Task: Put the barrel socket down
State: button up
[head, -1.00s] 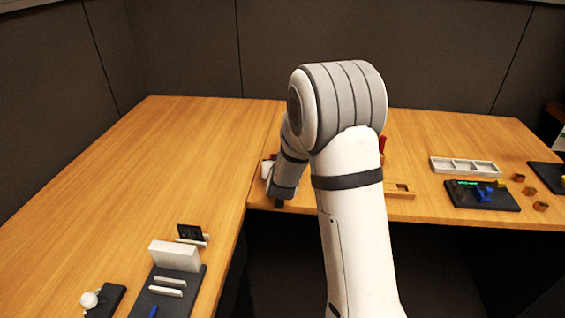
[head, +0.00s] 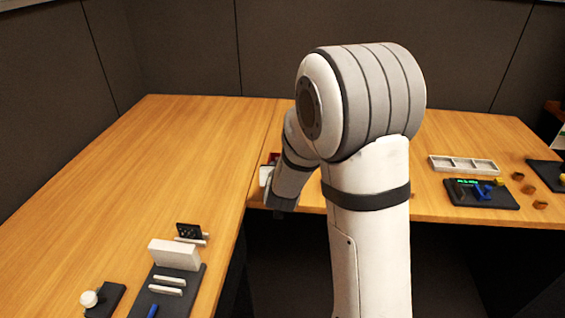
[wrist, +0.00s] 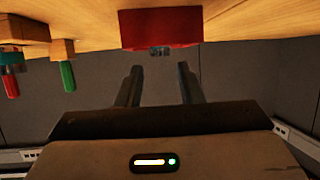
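My gripper (wrist: 161,84) is open in the wrist view, with two dark fingers apart and nothing seen between them. Ahead of the fingertips is a red block (wrist: 160,27) at the table edge, with a small grey metallic piece (wrist: 160,51) at its face. That piece may be the barrel socket, but it is too small to tell. The fingertips are apart from it. In the head view my arm's end hangs by the table's front edge, and its fingers cannot be made out. Part of a red thing (head: 273,157) shows behind the arm there.
The wrist view shows red-handled (wrist: 11,86) and green-handled (wrist: 68,75) tools at left. In the head view, a white tray (head: 464,171) and dark board (head: 481,200) lie right; a white box (head: 174,254) and trackball (head: 89,298) lie front left. The left tabletop (head: 150,170) is clear.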

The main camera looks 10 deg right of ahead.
jog(key=v, duration=0.4)
jog(key=shift+s+r, duration=0.15)
jog(key=shift+s, duration=0.1)
jog(key=shift+s+a+r, duration=0.1)
jog(key=shift+s+a, duration=0.05)
jog(key=shift+s, duration=0.05)
jog(key=s+d+r+n+g+y, duration=0.1)
jog(key=s+g, duration=0.4)
jog(key=s, duration=0.8)
jog(key=s+d+r+n+g+y, duration=0.1)
jog(key=s+g, duration=0.5)
jog(key=s, duration=0.7)
jog(key=shift+s+d+r+y, duration=0.3)
jog(key=shift+d+r, duration=0.05)
jog(key=shift+r, duration=0.55)
jog(key=shift+r, duration=0.15)
